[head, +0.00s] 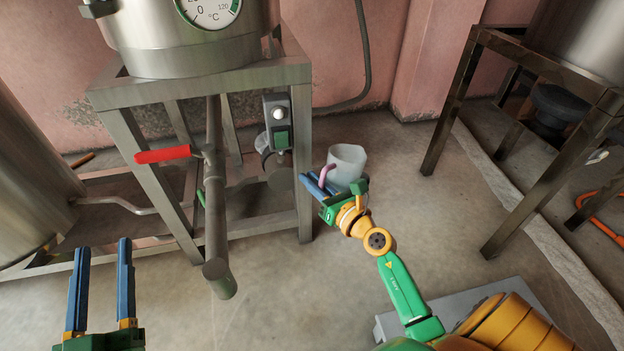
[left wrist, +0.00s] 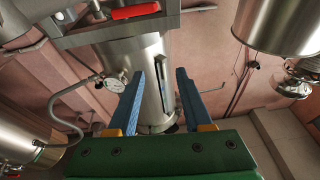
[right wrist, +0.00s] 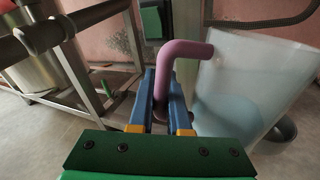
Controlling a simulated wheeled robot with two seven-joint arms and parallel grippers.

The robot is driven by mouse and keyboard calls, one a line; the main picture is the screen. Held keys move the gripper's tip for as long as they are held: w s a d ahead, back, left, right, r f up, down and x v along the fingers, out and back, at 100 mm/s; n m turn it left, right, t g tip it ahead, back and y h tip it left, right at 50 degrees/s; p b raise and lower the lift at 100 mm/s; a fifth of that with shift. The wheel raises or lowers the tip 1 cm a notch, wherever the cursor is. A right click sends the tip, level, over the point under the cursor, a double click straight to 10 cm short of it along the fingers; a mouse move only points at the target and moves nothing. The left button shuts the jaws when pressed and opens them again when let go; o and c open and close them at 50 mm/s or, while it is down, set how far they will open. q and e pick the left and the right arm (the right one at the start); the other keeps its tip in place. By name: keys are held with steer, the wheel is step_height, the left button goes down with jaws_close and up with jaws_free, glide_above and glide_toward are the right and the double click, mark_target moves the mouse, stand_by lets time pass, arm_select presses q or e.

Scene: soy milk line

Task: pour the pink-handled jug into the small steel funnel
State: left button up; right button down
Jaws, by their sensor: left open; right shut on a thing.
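The jug (head: 347,165) is a pale translucent vessel with a pink handle (head: 327,178). It is held above the floor, right of the steel stand, and looks roughly upright. My right gripper (head: 317,185) is shut on the handle. In the right wrist view the pink handle (right wrist: 184,52) rises between the fingers, and the jug (right wrist: 250,85) fills the right side with a bluish lower part. I cannot tell its contents for sure. My left gripper (head: 98,283) is open and empty at the lower left. I cannot make out the small steel funnel in any view.
A steel stand (head: 205,85) carries a tank with a dial (head: 210,8). A red-handled valve (head: 163,156) and a vertical pipe (head: 214,200) stand between my grippers. Another metal stand (head: 452,100) is at right. The floor between the stands is clear.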

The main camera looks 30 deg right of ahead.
arm_select(q)
step_height(320, 180, down, 13)
steer(key=s+a+g+y+p, duration=0.1)
steer(key=a+g+y+p, duration=0.15)
steer(key=g, duration=0.45)
steer(key=s+a+f+n+g+y+p, duration=0.1)
steer(key=s+a+f+g+p, duration=0.3)
steer(key=s+f+g+p, duration=0.5)
steer(key=shift+s+f+g+y+p, duration=0.3)
steer(key=shift+s+f+g+y, duration=0.65)
steer(key=shift+s+f, duration=2.85)
arm_select(e)
step_height(320, 180, up, 6)
steer(key=d+m+g+y, duration=0.1)
steer(key=d+m, duration=0.1)
steer(key=m, duration=0.7)
steer(key=shift+w+g, duration=0.3)
steer(key=shift+g, duration=0.1)
